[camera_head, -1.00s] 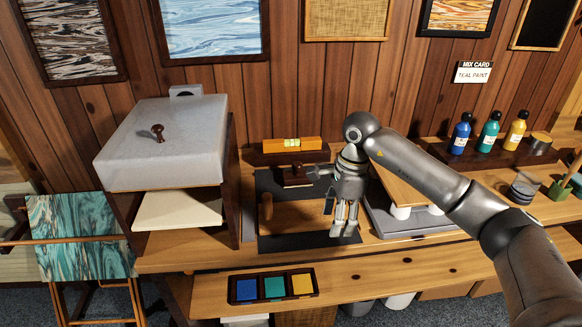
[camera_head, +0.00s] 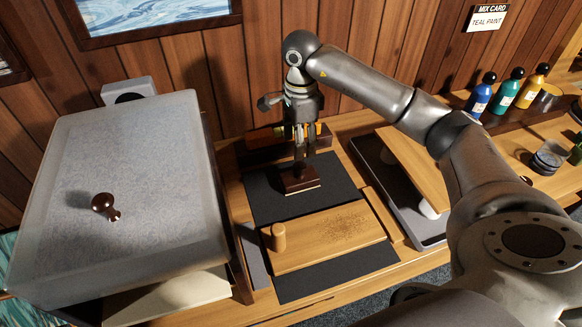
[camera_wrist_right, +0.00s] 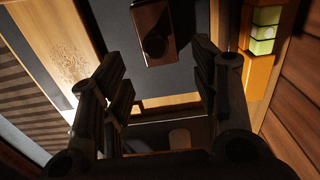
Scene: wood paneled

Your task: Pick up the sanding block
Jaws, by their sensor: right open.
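The sanding block, a dark red-brown block (camera_head: 300,181) with a pale underside, sits on the dark mat (camera_head: 262,199) near its back edge. In the right wrist view the block (camera_wrist_right: 140,17) with its round dark knob (camera_wrist_right: 154,46) lies at the top, beyond my fingertips. My right gripper (camera_head: 301,152) points down above the block and partly covers it in the head view. The right wrist view shows its fingers (camera_wrist_right: 158,62) spread wide with nothing between them. Contact with the block cannot be made out. My left gripper is not in view.
A wooden board (camera_head: 340,236) with a peg (camera_head: 278,237) lies in front of the block. An orange level (camera_wrist_right: 261,68) stands close behind it. A tilted wooden panel over a grey tray (camera_head: 435,232) is to the right, and a large grey-topped box (camera_head: 120,190) to the left.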

